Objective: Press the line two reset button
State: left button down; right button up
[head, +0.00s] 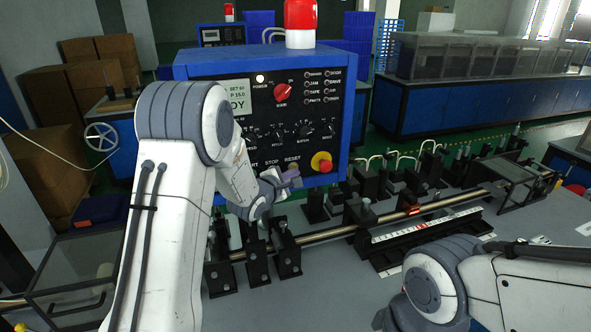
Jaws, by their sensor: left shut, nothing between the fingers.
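A blue control cabinet (340,70) with a black panel faces me. Its panel carries a RESET label (292,160) along the lower edge, beside a STOP label. My left arm reaches across the panel's left part, and my left gripper (290,178) is shut and empty just below the RESET label. The gripper covers the spot under the label, so the reset button is mostly hidden. I cannot tell whether the fingertips touch it. No line number is readable on the cabinet. My right arm shows at the lower right, but its gripper is not in view.
A red emergency stop on a yellow base (321,162) sits just right of the gripper. A red selector knob (283,92) is higher up. Below runs a metal rod (335,233) through black stands on the grey table. A second panel (222,35) stands behind.

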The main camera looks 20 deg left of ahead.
pick_arm(q)
jog(key=shift+s+d, duration=0.25)
jog(key=shift+s, duration=0.1)
jog(key=shift+s+d+b, duration=0.2)
jog(key=shift+s+d, duration=0.35)
jog(key=shift+s, duration=0.3)
jog(key=shift+s+d+b, duration=0.2)
jog(key=shift+s+d, duration=0.35)
jog(key=shift+s, duration=0.25)
jog(key=shift+s+d+b, duration=0.2)
jog(key=shift+s+d, duration=0.35)
jog(key=shift+s, duration=0.3)
